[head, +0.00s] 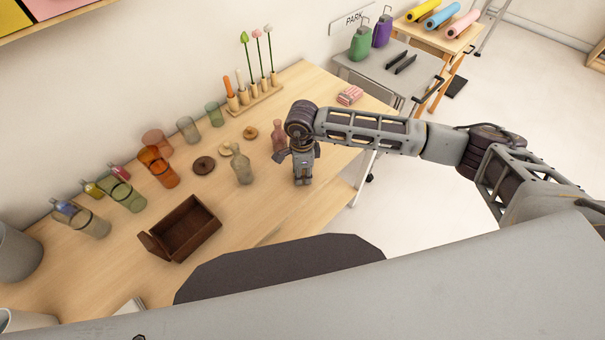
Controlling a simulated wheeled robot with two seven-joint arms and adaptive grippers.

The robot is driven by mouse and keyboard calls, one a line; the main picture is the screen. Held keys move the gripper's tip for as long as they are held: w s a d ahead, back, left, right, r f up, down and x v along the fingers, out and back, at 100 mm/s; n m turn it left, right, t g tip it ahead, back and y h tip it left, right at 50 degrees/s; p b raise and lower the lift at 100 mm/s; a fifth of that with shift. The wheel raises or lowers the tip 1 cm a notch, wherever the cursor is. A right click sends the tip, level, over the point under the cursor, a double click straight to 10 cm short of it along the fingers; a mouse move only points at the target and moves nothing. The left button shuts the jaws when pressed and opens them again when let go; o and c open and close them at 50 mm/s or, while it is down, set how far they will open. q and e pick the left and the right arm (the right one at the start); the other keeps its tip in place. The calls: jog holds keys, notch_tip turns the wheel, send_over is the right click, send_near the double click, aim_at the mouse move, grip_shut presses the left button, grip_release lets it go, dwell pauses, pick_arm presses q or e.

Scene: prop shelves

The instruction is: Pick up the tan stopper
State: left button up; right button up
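Three small round pieces that look like stoppers lie on the wooden table: a tan stopper (225,150), a dark brown one (203,165) to its left, and a golden-brown one (250,132) to its right and farther back. The tan stopper lies just behind a clear greyish bottle (241,168), which stands close to it. My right gripper (301,165) is over the table's right part, to the right of that bottle and apart from the stoppers. Its fingers are too small to read, and I see nothing clearly held. My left gripper is not in view.
A pink bottle (279,136) stands close to my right gripper. An open brown wooden box (184,232) is at the front. Several coloured glasses and small bottles line the left and back. A rack of flowers (254,105) stands behind. Bare table lies between box and gripper.

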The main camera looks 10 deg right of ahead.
jog(key=shift+c, duration=1)
jog(key=shift+r, duration=0.1)
notch_tip(320, 180, up, 9)
jog(key=shift+r+b, duration=0.1)
jog(key=shift+b, duration=0.7)
jog(key=shift+r, duration=0.3)
jog(key=shift+r, duration=0.1)
